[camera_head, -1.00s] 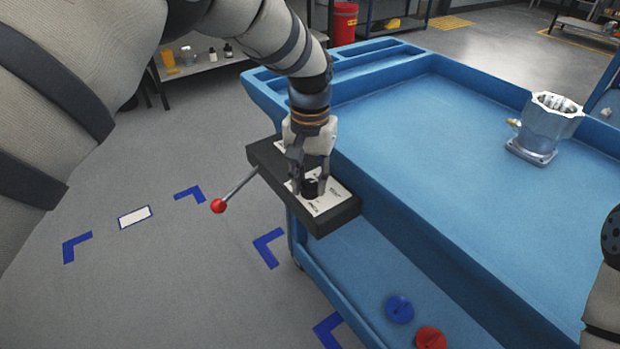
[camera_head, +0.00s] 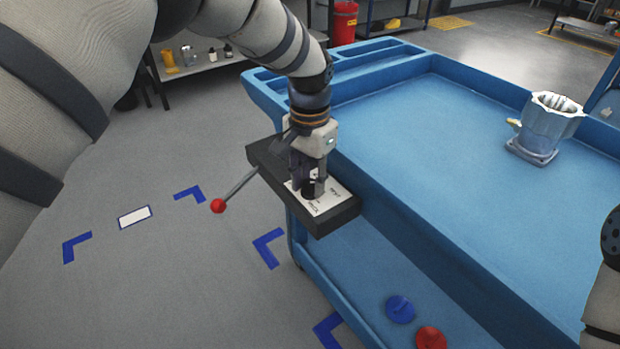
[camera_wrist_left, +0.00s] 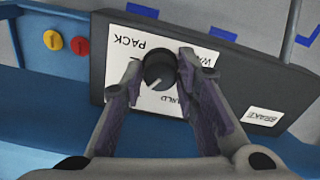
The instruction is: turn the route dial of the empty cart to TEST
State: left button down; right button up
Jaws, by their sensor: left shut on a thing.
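The route dial is a black round knob (camera_wrist_left: 159,69) on a white label plate (camera_wrist_left: 150,106) in the left wrist view. My left gripper (camera_head: 309,188) is shut on the knob, one finger on each side. The knob's pale pointer mark faces the lower left of the wrist picture, where a finger hides any label. PACK shows upside down at the upper left, a word starting WA at the upper right, and a partly hidden word, seemingly BUILD, below right. The plate sits on a dark box (camera_head: 335,221) on the end of the blue cart (camera_head: 420,130).
A lever with a red ball (camera_head: 218,206) sticks out left of the box. A metal housing (camera_head: 546,125) stands on the cart's top. A blue disc (camera_head: 400,309) and a red disc (camera_head: 431,339) lie low on the cart. My right arm shows at the right edge.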

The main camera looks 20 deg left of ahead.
aim_at(310, 183)
pick_arm(q)
jog(key=shift+f, duration=0.1)
jog(key=c, duration=1.2)
grip_release()
notch_tip(310, 183, up, 12)
jog(key=shift+r, duration=0.1)
